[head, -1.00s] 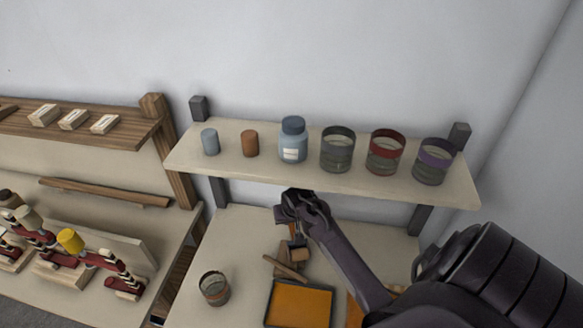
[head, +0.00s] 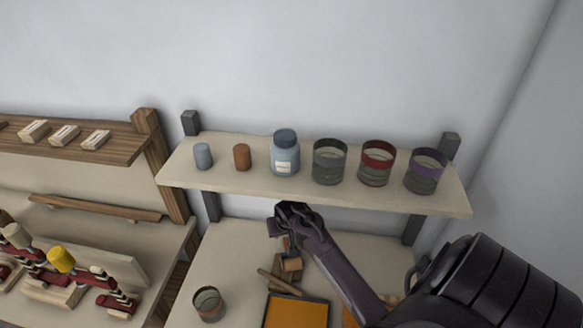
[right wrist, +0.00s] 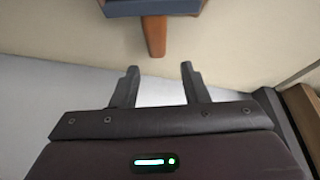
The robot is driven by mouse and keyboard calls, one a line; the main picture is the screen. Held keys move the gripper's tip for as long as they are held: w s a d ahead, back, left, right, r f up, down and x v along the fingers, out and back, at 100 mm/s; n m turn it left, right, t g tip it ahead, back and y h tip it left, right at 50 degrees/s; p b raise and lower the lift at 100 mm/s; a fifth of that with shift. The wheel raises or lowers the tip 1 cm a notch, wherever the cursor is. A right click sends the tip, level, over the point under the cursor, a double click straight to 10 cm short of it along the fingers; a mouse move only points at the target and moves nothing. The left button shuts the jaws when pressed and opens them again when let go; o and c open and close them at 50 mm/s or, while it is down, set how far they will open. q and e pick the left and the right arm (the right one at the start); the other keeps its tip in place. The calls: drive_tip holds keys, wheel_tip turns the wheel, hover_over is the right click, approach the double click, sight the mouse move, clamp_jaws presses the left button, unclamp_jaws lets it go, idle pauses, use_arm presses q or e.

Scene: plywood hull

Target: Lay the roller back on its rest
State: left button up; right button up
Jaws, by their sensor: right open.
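My right gripper (head: 279,234) is above the bench, just in front of the upper shelf. In the right wrist view the right gripper (right wrist: 163,85) is open, with nothing between its fingers. An orange-brown handle (right wrist: 155,36) points toward the gap between the fingertips, apart from them. It joins a blue-grey piece (right wrist: 135,7) cut off at the top edge. This may be the roller. In the head view a small brown piece (head: 291,265) shows below the gripper, partly hidden by it; I cannot tell whether it is the roller or its rest. My left gripper is not in view.
An orange paint tray (head: 297,314) and a wooden stick (head: 279,283) lie on the bench, with a glass jar (head: 208,303) to their left. The shelf (head: 310,193) above holds several jars and small cups. A rack of wooden pieces stands left.

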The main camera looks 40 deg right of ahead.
drive_tip(key=b+v, duration=0.1)
drive_tip(key=v, duration=0.3)
drive_tip(key=shift+s+a+r, duration=0.1)
drive_tip(key=shift+r, duration=0.1)
drive_tip(key=b, duration=0.5)
approach(294, 264)
drive_tip(key=x, duration=0.5)
drive_tip(key=shift+f, duration=0.15)
drive_tip(key=shift+s+a, duration=0.2)
drive_tip(key=shift+s, duration=0.2)
